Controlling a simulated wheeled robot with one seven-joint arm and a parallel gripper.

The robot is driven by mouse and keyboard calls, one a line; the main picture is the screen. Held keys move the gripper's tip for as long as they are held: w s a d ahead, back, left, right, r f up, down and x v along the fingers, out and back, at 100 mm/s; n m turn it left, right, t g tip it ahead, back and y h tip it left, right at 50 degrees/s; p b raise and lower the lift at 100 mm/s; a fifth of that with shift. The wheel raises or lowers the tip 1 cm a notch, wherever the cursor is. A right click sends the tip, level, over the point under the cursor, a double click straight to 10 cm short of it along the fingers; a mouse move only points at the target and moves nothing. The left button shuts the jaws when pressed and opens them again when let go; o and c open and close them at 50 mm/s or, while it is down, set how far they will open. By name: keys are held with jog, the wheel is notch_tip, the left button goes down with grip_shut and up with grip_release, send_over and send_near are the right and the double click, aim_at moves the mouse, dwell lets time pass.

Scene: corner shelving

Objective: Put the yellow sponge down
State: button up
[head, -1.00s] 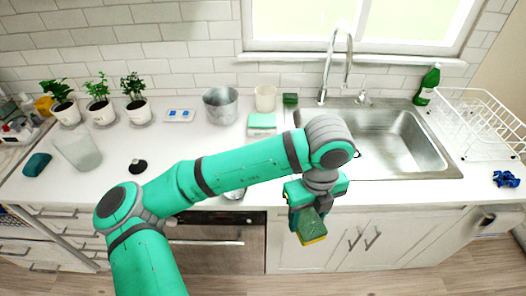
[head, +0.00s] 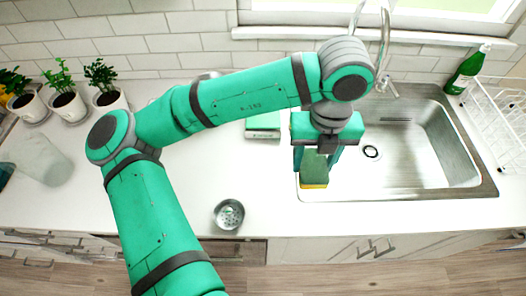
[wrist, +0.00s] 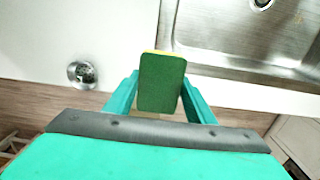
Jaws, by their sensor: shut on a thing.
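The yellow sponge (head: 314,182), with a dark green scouring side, is held upright in my gripper (head: 315,168). In the wrist view the sponge (wrist: 160,82) shows its green face, with a thin yellow edge at the top, between the two teal fingers. My gripper is shut on it. In the head view it hangs over the left front corner of the sink (head: 440,185). I cannot tell how high it is above the rim.
A metal strainer cup (head: 229,214) stands near the counter's front edge. Plants and a glass (head: 42,160) stand at the left. A green bottle (head: 468,70) and white rack (head: 500,115) are right.

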jog(key=w+a+f, duration=0.4)
jog(key=w+a, duration=0.2)
jog(key=a, duration=0.1)
send_over(263, 167)
jog(key=d, duration=0.1)
jog(key=f, duration=0.4)
jog(key=shift+s+f, duration=0.2)
jog(key=shift+s, duration=0.05)
jog(key=shift+w+a+f, duration=0.2)
jog(key=shift+f, duration=0.25)
jog(key=shift+w+a+f, duration=0.1)
jog(key=shift+a+f, duration=0.05)
jog(key=shift+f, duration=0.8)
jog(key=shift+w+a+f, duration=0.1)
jog(key=shift+a+f, duration=0.05)
jog(key=shift+f, duration=0.75)
jog(key=shift+w+f, duration=0.1)
jog(key=shift+f, duration=0.1)
jog(key=o, duration=0.8)
jog(key=shift+o, duration=0.6)
jog(key=shift+s, duration=0.2)
